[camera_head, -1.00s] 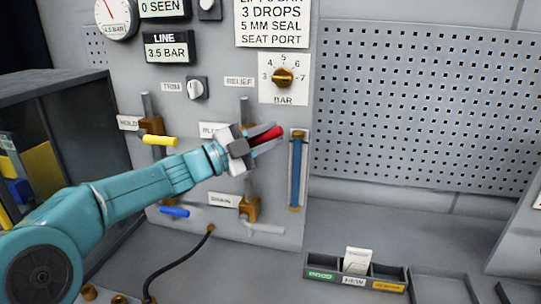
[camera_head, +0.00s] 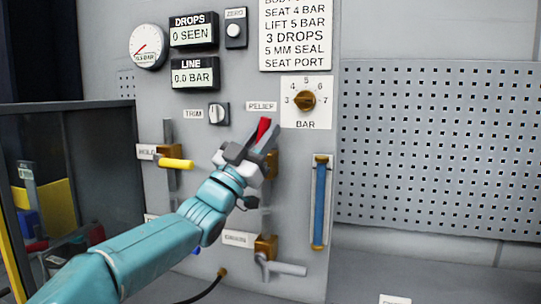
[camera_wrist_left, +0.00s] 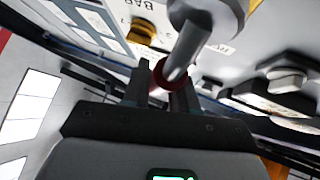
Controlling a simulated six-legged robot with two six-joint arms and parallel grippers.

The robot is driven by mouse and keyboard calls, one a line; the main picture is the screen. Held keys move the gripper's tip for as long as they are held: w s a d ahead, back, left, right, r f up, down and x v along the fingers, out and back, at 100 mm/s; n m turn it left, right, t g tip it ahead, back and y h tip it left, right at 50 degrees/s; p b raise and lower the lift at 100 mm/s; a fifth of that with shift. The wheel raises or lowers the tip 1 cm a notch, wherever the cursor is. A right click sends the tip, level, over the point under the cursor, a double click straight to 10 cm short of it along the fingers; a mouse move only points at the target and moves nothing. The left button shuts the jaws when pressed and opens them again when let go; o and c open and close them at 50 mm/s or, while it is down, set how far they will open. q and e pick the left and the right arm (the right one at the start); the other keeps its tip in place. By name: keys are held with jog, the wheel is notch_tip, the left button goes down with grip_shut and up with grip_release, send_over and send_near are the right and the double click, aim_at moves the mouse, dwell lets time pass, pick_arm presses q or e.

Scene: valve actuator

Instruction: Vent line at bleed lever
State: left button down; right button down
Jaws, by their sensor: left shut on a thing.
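The red lever (camera_head: 263,127) on the grey valve panel points upward, with its tip just below the RELIEF label (camera_head: 262,106). My left gripper (camera_head: 265,140) is shut on this red lever, one finger to each side. The red grip also shows between the fingers in the left wrist view (camera_wrist_left: 160,93). My gripper hides the lever's pivot and its own label, so I cannot read BLEED. The LINE display (camera_head: 194,74) reads 0.0 BAR, and the round gauge (camera_head: 148,46) is at the upper left. My right gripper is not in view.
The yellow HOLD lever (camera_head: 176,163) points right, left of my gripper. The pale lower lever (camera_head: 288,269) also points right. A brass dial (camera_head: 305,100) and a blue tube (camera_head: 320,202) are to the right. A dark cabinet (camera_head: 75,170) stands left.

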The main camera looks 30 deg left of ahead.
pick_arm(q)
jog(key=shift+s+a+n+t+y+b, duration=0.1)
jog(key=shift+a+n+t+y+b, duration=0.25)
jog(key=shift+n+y, duration=0.45)
jog(key=shift+s+a+n+t+y+b, duration=0.15)
jog(key=shift+n+y+b, duration=0.3)
jog(key=shift+n+y, duration=0.35)
jog(key=shift+w+r, duration=0.1)
jog(key=shift+r, duration=0.05)
jog(key=c, duration=1)
grip_release()
jog(key=shift+w, duration=0.15)
jog(key=b+v, duration=0.6)
jog(key=v, duration=1)
jog(key=shift+s, duration=0.25)
